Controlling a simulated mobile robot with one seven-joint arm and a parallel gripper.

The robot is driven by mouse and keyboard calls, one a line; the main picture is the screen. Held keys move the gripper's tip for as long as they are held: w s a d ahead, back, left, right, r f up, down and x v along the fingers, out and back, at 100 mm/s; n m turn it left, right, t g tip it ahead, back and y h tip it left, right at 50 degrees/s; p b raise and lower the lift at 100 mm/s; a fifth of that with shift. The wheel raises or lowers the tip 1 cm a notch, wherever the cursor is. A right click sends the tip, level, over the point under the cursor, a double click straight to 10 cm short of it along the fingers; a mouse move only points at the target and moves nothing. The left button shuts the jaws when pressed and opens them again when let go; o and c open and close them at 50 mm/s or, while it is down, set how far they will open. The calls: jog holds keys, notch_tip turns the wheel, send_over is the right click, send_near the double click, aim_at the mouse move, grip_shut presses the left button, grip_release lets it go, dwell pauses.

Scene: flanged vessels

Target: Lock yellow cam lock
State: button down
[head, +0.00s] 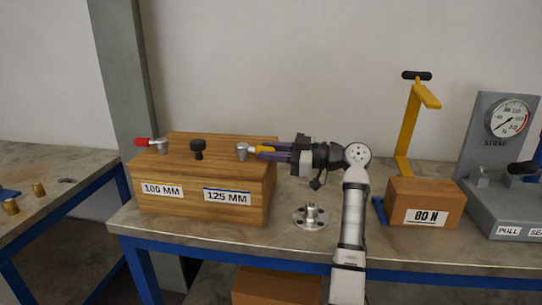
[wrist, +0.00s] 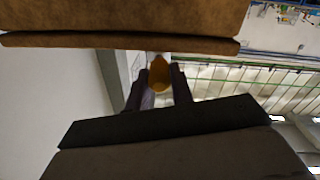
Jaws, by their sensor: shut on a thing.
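The yellow cam lock (head: 257,149) sits on top of the wooden block at its right end, with a grey metal hub (head: 242,152) and a yellow handle pointing right. My gripper (head: 266,152) reaches in from the right and is shut on the yellow handle. In the wrist view the yellow handle (wrist: 159,73) lies between the two dark fingers of my gripper (wrist: 161,84). The fingers hide part of the handle. I cannot tell from these views whether the cam is locked.
A red-handled cam lock (head: 150,143) and a black knob (head: 198,149) stand on the wooden block (head: 210,175). A flanged metal fitting (head: 311,216) sits below my arm.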

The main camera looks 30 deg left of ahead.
jog(key=shift+w+a+n+g, duration=0.15)
jog(key=shift+w+n+g, duration=0.15)
jog(key=shift+g, duration=0.2)
jog(key=c, duration=1.2)
grip_release()
jog(key=shift+a, duration=0.1)
jog(key=b+v, duration=0.2)
jog(key=v, duration=1.1)
jog(key=shift+w+d+r, duration=0.2)
jog(key=shift+w+d, duration=0.05)
jog(key=shift+d, duration=0.1)
jog(key=shift+f, duration=0.1)
